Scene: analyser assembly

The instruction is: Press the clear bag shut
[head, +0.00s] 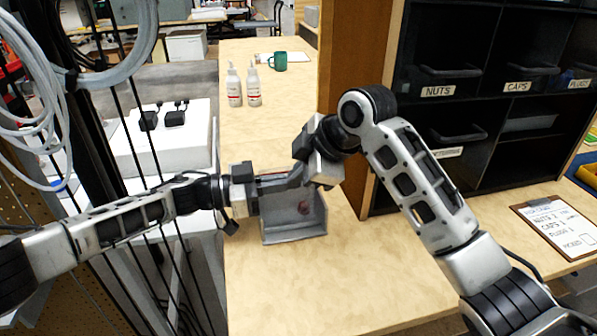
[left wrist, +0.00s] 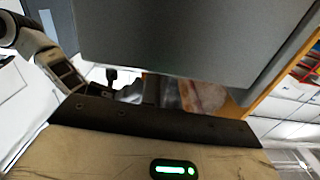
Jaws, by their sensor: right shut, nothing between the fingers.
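A small open grey holder (head: 294,238) stands on the wooden table between my two arms. A clear bag (head: 303,207) seems to stand in it; a small reddish patch shows inside, and a thin red line runs along the top. My left gripper (head: 256,190) is at the holder's left side, by the bag's upper left; its fingers are largely hidden. My right gripper (head: 291,183) is shut at the bag's top edge and covers part of it; whether it touches the bag is unclear. In the left wrist view, a wrinkled clear patch with brownish contents (left wrist: 203,95) shows beneath a large grey surface.
A black shelf unit (head: 480,125) with labelled bins stands at the right, a clipboard (head: 558,222) before it. Two white bottles (head: 243,88) and a green mug (head: 278,61) are farther back. Cables and dark rods fill the left. The table in front of the holder is clear.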

